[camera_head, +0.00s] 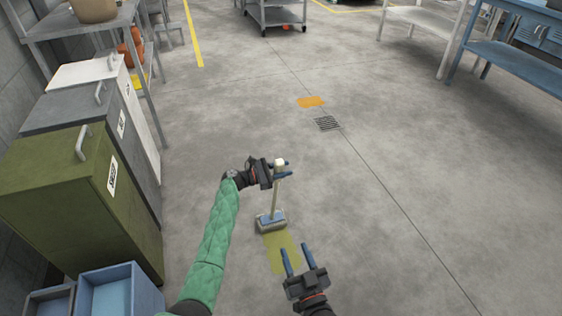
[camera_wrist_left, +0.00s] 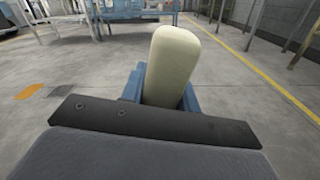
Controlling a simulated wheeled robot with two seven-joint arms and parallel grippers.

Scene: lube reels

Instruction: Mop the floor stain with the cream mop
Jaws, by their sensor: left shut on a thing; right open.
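The cream handle end (camera_wrist_left: 172,65) also shows in the left wrist view between the blue fingers. A yellow-green floor stain (camera_head: 282,252) lies just below the mop head in the head view, and the head meets or overlaps its upper edge. My right gripper (camera_head: 287,258) is open and empty, in front of the stain's lower part and hiding some of it.
Green (camera_head: 65,190), grey and white cabinets line the left, with blue bins (camera_head: 118,288) in front. An orange patch (camera_head: 311,102) and a drain grate (camera_head: 328,123) lie farther off. Workbenches stand at the right. The floor between is clear.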

